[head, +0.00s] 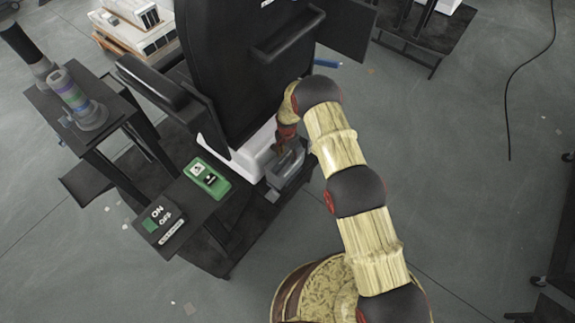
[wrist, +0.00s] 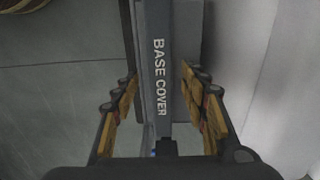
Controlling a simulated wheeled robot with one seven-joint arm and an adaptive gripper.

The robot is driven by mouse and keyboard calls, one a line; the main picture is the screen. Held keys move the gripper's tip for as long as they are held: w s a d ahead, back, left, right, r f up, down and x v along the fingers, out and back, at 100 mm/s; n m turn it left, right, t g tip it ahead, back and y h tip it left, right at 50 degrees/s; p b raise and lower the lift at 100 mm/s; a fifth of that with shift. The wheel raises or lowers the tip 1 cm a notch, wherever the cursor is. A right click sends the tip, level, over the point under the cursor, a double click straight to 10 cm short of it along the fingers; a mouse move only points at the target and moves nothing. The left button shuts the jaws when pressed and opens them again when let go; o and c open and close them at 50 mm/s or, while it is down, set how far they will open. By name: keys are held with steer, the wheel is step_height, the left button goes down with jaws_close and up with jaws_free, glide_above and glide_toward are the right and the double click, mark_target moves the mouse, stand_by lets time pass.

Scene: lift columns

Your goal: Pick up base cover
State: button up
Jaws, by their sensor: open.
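The base cover (wrist: 158,60) is a long dark grey bar with white "BASE COVER" lettering. It runs from top to bottom through the middle of the wrist view, with a wider grey part beside it. My gripper (wrist: 158,88) is open, with one yellow-padded finger on each side of the bar. A gap shows between the left finger and the bar; contact on the right is unclear. In the head view the grey base cover (head: 288,170) is by the foot of the black column unit, and my gripper (head: 284,148) is at it, partly hidden by my arm.
The tall black unit (head: 235,60) with a white base (head: 245,158) stands close to my gripper. A dark bench (head: 205,225) holds a green box (head: 207,178) and an ON/OFF switch panel (head: 158,222). Open floor (head: 470,170) lies to the right, with a black cable (head: 510,100).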

steer(key=shift+c, duration=1.4)
steer(key=c, duration=0.7)
jaws_close()
